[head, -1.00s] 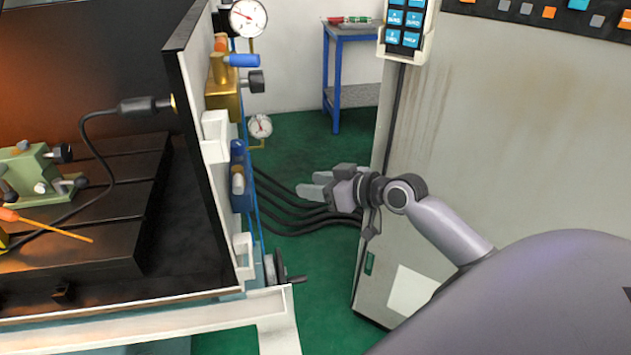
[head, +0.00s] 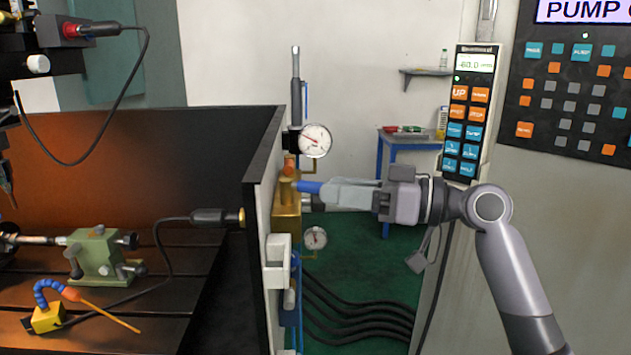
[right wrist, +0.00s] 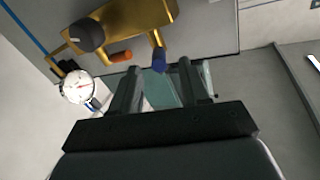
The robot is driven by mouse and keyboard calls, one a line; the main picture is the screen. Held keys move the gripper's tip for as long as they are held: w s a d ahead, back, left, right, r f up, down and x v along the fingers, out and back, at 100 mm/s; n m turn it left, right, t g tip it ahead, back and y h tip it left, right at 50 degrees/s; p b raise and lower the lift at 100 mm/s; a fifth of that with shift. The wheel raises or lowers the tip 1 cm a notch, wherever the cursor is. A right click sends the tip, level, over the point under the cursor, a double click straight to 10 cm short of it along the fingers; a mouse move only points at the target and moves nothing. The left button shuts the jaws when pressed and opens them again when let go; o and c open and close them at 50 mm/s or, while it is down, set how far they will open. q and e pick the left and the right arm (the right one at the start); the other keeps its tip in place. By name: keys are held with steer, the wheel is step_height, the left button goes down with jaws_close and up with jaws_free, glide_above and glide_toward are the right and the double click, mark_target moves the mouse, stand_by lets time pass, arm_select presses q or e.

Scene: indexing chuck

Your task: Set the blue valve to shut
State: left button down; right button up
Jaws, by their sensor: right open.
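The blue valve handle (head: 309,187) sticks out to the right, roughly level, from a brass valve body (head: 286,222) on the white panel. My right gripper (head: 326,192) is at the outer end of the handle, its fingers pointing left. The gripper is open; I cannot tell whether a finger touches the handle. The fingers hide part of the handle's outer end in the head view. My left gripper is not in view.
A pressure gauge (head: 315,141) sits above the valve and a smaller gauge (head: 314,238) below it. A dark knob (right wrist: 88,35) is on the brass body. A pendant (head: 470,110) hangs on the cabinet at right. Black hoses (head: 350,318) run below.

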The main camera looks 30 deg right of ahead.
mark_target(315, 187)
steer(key=p+x, duration=0.1)
steer(key=x, duration=0.2)
steer(key=shift+w+a, duration=0.25)
steer(key=shift+w, duration=0.05)
steer(key=shift+w+a, duration=0.3)
jaws_close()
